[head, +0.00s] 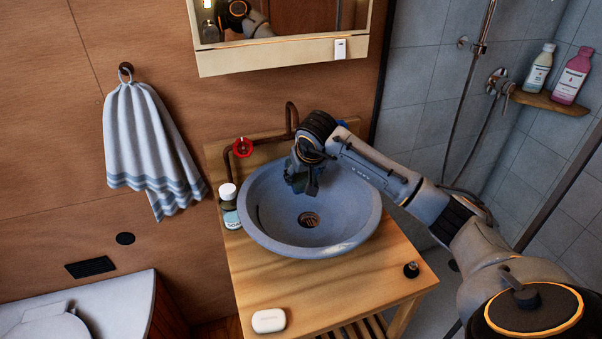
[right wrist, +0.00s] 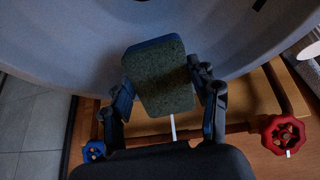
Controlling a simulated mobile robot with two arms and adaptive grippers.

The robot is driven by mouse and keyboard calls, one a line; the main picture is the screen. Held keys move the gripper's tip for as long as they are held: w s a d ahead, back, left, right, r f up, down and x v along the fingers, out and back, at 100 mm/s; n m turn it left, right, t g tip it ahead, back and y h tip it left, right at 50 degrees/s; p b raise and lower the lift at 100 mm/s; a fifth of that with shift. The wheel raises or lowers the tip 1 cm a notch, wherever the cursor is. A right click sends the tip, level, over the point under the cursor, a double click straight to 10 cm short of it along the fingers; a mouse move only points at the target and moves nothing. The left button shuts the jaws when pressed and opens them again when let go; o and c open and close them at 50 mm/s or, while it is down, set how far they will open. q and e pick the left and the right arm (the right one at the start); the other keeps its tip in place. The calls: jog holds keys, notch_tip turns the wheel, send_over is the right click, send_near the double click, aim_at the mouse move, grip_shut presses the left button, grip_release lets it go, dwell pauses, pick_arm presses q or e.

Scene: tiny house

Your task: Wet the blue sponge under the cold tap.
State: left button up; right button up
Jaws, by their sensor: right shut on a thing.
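My right gripper (head: 304,182) reaches over the back of the grey-blue basin (head: 262,222), above its inside. In the right wrist view it (right wrist: 166,96) is shut on the blue sponge (right wrist: 160,85), which shows a dark greenish face and blue edges. In the head view the sponge is hard to tell from the fingers. The blue tap handle (head: 341,123) is partly hidden behind my arm; it also shows in the right wrist view (right wrist: 93,151). A copper spout pipe (head: 291,112) rises behind the basin. A thin white streak (right wrist: 173,127) shows beside the sponge; I cannot tell whether it is water.
A red tap handle (head: 243,147) is left of the spout. A soap bottle (head: 230,206) stands by the basin's left rim. A white soap case (head: 268,321) and a small dark object (head: 411,270) lie on the wooden counter (head: 340,290). A mirror cabinet (head: 285,56) hangs above.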

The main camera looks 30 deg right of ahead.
jog(key=shift+s+a, duration=0.15)
jog(key=shift+s, duration=0.45)
jog(key=shift+s+a, duration=0.15)
jog(key=shift+s, duration=0.4)
jog(key=shift+s+a, duration=0.3)
jog(key=shift+s, duration=0.5)
jog(key=shift+s+a, duration=0.3)
jog(key=shift+s, duration=0.55)
jog(key=shift+s+a, duration=0.3)
jog(key=shift+s, duration=0.5)
jog(key=s+a+r+p, duration=0.1)
jog(key=s+r+p, duration=0.1)
jog(key=s+r, duration=0.2)
jog(key=shift+s+a, duration=0.3)
jog(key=shift+s, duration=0.05)
